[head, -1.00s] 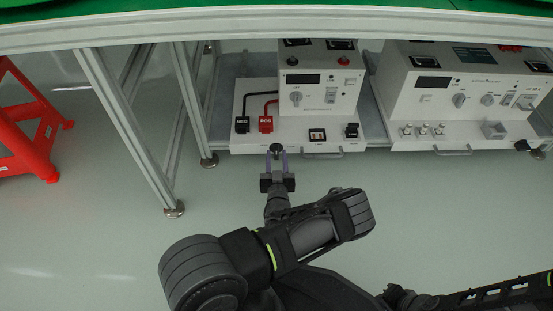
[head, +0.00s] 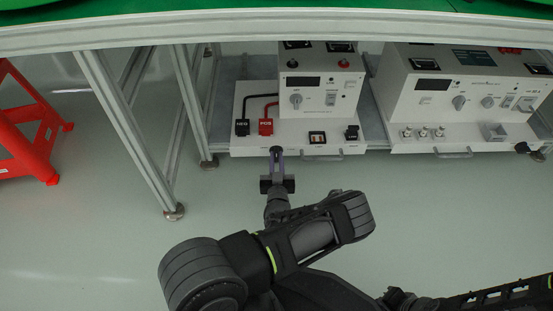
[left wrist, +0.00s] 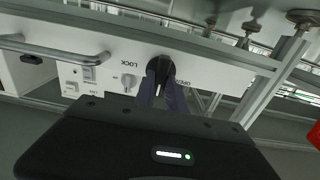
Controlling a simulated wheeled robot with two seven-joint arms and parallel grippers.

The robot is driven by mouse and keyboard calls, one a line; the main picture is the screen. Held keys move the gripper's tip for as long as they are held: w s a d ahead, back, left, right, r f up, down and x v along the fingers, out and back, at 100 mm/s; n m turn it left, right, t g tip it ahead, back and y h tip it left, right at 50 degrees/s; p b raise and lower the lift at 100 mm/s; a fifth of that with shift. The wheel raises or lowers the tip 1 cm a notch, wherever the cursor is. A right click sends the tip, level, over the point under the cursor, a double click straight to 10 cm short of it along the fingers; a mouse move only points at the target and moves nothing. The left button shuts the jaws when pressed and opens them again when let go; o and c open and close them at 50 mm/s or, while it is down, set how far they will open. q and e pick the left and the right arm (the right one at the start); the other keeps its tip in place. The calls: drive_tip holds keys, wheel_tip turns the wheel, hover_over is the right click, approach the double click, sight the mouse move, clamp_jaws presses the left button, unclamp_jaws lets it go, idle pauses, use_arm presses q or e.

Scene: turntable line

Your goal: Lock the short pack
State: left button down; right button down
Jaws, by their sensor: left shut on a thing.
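The short pack (head: 250,142) is the white power unit on the lower shelf, left of the wider unit. In the left wrist view its front face (left wrist: 215,68) is upside down, with a black round knob (left wrist: 168,66) between "LOCK" and "OPEN" lettering. My left gripper (head: 277,153) is at the pack's front edge. In the left wrist view its fingers (left wrist: 161,88) are shut on the knob, one on each side. The fingers partly cover the knob, and I cannot tell exactly which way it is turned. My right gripper is not in view.
A wider white unit (head: 410,103) stands to the right. Table legs (head: 125,130) rise left of the packs, and the green-topped table edge (head: 270,27) runs above. A red stand (head: 30,125) is at far left. The floor in front is clear.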

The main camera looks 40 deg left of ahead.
use_arm(q)
drive_tip(key=shift+m, duration=0.3)
drive_tip(key=m, duration=0.4)
drive_tip(key=shift+w+d, duration=0.1)
drive_tip(key=shift+d, duration=0.05)
drive_tip(key=m, duration=1.3)
drive_tip(key=shift+d+f, duration=0.1)
drive_tip(key=shift+f, duration=0.25)
drive_tip(key=shift+m, duration=0.3)
drive_tip(key=c, duration=1.4)
unclamp_jaws()
